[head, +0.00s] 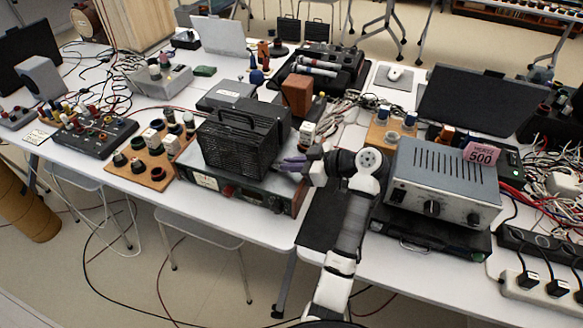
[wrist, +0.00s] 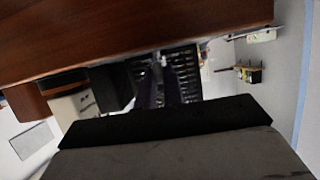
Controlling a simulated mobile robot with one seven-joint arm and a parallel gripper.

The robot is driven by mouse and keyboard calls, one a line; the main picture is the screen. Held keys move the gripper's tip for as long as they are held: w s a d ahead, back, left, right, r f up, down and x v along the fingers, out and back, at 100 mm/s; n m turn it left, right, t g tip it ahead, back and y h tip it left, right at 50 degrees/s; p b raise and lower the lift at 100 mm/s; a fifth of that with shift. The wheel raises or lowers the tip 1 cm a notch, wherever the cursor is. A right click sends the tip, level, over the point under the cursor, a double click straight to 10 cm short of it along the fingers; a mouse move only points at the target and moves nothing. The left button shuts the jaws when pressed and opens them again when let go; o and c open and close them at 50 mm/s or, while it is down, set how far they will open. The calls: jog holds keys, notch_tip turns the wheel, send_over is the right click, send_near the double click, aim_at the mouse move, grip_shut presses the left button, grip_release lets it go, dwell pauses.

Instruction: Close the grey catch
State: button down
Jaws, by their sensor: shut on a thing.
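A black box with a carrying handle and ribbed sides (head: 232,135) stands on a flat dark unit with knobs on its front (head: 238,192). My gripper (head: 288,163) is at the right side of the box, its dark purple fingers pointing left towards it. In the wrist view my gripper's fingers (wrist: 164,88) show dark against a black ribbed surface (wrist: 188,72). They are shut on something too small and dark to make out. I cannot pick out the grey catch for certain in either view; the fingers may hide it.
A wooden board with several terminals (head: 152,155) lies left of the box. A brown block (head: 297,95) and loose cables stand behind.

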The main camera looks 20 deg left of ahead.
jog(key=shift+f+g, duration=0.1)
jog(key=shift+g, duration=0.2)
jog(key=c, duration=1.5)
grip_release()
jog(key=b+v, duration=0.2)
jog(key=v, duration=0.5)
jog(key=shift+d, duration=0.25)
jog(key=shift+w, duration=0.1)
